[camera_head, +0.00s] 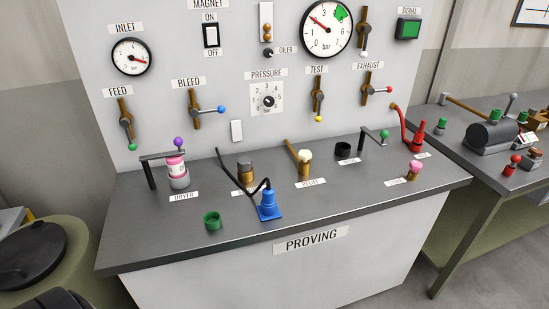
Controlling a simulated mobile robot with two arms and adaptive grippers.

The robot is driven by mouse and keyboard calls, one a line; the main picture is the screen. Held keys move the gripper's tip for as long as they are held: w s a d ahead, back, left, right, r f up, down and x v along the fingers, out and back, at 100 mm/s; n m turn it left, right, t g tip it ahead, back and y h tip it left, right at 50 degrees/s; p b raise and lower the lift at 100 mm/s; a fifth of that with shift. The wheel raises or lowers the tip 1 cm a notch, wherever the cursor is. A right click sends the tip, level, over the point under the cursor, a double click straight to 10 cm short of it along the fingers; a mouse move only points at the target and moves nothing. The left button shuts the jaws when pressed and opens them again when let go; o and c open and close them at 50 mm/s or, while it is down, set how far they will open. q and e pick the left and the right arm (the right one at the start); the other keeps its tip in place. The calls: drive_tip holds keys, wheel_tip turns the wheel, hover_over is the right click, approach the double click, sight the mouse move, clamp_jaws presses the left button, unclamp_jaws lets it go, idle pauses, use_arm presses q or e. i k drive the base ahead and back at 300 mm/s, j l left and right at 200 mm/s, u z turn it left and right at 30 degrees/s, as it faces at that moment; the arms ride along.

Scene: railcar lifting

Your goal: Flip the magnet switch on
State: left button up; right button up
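The magnet switch (211,35) is on the upright panel at the upper left, in the head view. It is a white rocker in a black frame. The MAGNET label (208,4) is above it, cut by the top edge of the picture. An ON label (210,17) sits just above the rocker and an OFF label (213,53) just below. I cannot tell which way the rocker is tipped. Nothing covers the switch. Neither of my grippers can be made out in this view.
The panel also bears the INLET gauge (132,57), a larger gauge (326,28), the PRESSURE dial (267,99) and several levers.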

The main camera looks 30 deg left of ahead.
sight(211, 32)
drive_tip(key=u, duration=1.4)
drive_tip(key=l+z, duration=0.2)
